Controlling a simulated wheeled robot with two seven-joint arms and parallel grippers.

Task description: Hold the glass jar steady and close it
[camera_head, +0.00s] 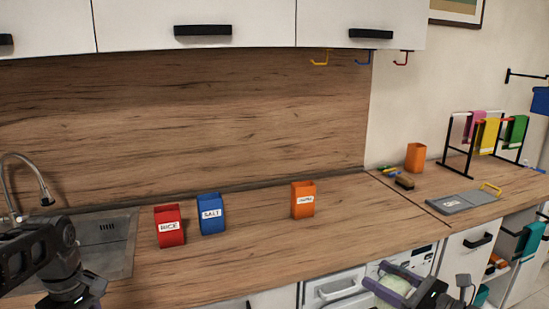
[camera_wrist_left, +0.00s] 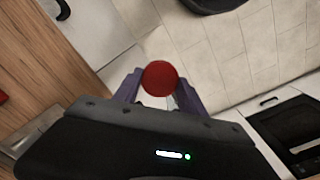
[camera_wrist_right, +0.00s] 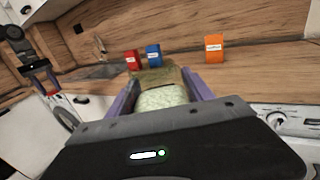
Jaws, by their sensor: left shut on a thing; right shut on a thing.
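My right gripper (camera_head: 393,284) is shut on the glass jar (camera_head: 396,288) in front of the counter, low in the head view. In the right wrist view the jar (camera_wrist_right: 160,77) is clear glass with pale green contents, between the purple fingers. My left gripper (camera_wrist_left: 160,88) is shut on a round red lid (camera_wrist_left: 160,78) in the left wrist view. The right wrist view also shows the left gripper (camera_wrist_right: 40,80) far to the left, well apart from the jar. In the head view the left arm's fingertips and the lid are out of sight.
On the counter (camera_head: 260,262) stand a red rice box (camera_head: 169,226), a blue salt box (camera_head: 211,214) and an orange box (camera_head: 303,200). A sink (camera_head: 110,235) is at left. A grey board (camera_head: 464,202) and a towel rack (camera_head: 484,138) are at right.

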